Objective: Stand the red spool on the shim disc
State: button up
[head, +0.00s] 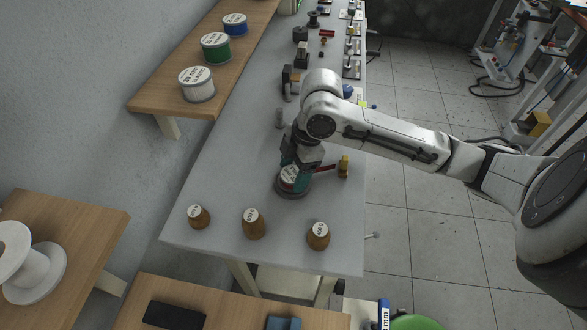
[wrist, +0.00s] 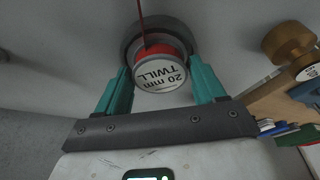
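The red spool (wrist: 160,68) has a white top label reading "20 mm TWILL", with a thin red strip running from it. It also shows in the head view (head: 290,173). The spool looks upright, over the dark round shim disc (wrist: 130,42), whose rim shows around it and on the table in the head view (head: 292,194). I cannot tell whether the spool touches the disc. My gripper (wrist: 160,62) has teal fingers, one on each side of the spool and very close to it. Whether they press on it is not clear. The spool's underside is hidden.
Three brown weighted cones (head: 254,224) stand along the table's near edge. A brass-yellow part (head: 344,166) is right of the disc. Several small items line the far table. A wooden shelf (head: 165,92) with labelled spools runs at left.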

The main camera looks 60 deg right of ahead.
jog(key=o, duration=0.3)
jog(key=v, duration=1.2)
jog(key=shift+r, duration=0.15)
